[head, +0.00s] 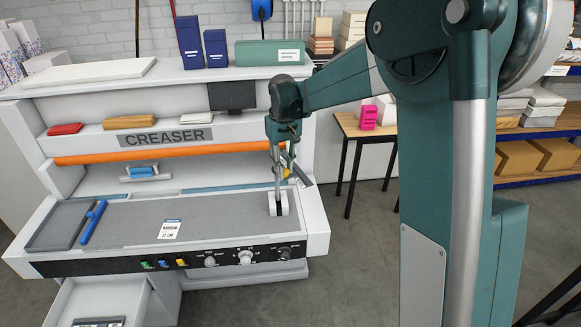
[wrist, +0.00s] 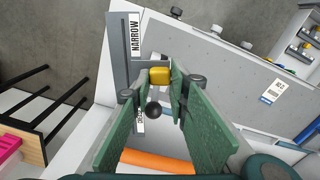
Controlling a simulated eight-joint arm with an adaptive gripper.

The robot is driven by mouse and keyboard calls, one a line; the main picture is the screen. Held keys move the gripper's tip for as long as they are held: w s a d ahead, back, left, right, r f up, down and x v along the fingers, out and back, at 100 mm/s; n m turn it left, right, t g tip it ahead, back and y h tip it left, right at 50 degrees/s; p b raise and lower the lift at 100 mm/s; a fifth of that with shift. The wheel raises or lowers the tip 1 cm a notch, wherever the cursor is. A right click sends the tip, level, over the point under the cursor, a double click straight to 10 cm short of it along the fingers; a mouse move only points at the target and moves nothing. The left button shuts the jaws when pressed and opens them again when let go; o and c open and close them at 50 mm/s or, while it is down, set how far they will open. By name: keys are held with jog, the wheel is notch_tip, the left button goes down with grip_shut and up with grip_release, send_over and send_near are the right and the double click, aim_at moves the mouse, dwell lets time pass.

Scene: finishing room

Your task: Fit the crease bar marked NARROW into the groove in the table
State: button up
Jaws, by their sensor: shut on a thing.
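My gripper (wrist: 158,88) is shut on the yellow grip of the grey crease bar (wrist: 121,62). A white label reading NARROW is on the bar's upper part in the wrist view. In the head view my gripper (head: 286,174) points down above the right end of the creaser table (head: 225,212), and the bar shows only as a small dark tilted piece beside it. A white card (head: 170,229) reading NARROW 12 CM lies at the table's front. I cannot make out the groove for certain.
A pale block (head: 284,204) with a dark middle stands below my gripper. The orange roller (head: 160,155) runs behind. Knobs (head: 245,257) line the front; the table's middle is clear.

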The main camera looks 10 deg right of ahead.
jog(key=shift+s+a+r+n+p, duration=0.15)
jog(key=shift+a+r+p, duration=0.2)
jog(key=shift+r, duration=0.2)
jog(key=shift+a+r+n+p, duration=0.15)
jog(key=shift+a+r+p, duration=0.15)
jog(key=shift+r, duration=0.2)
jog(key=w+a+f+n+b, duration=0.1)
jog(key=w+a+f+n, duration=0.15)
jog(key=a, duration=0.65)
jog(key=w+a+f+n+b, duration=0.1)
jog(key=w+a+f+n, duration=0.2)
jog(key=a, duration=0.5)
jog(key=w+a+f+n, duration=0.1)
jog(key=w+a+f, duration=0.3)
jog(key=a, duration=0.5)
jog(key=s+a+f+n+b, duration=0.1)
jog(key=a+f+n, duration=0.2)
jog(key=a, duration=1.2)
jog(key=a+f+n+b, duration=0.1)
jog(key=a+f+n, duration=0.3)
jog(key=a, duration=1.1)
jog(key=shift+s+f, duration=0.35)
jog(key=shift+f, duration=0.55)
jog(key=shift+w, duration=0.15)
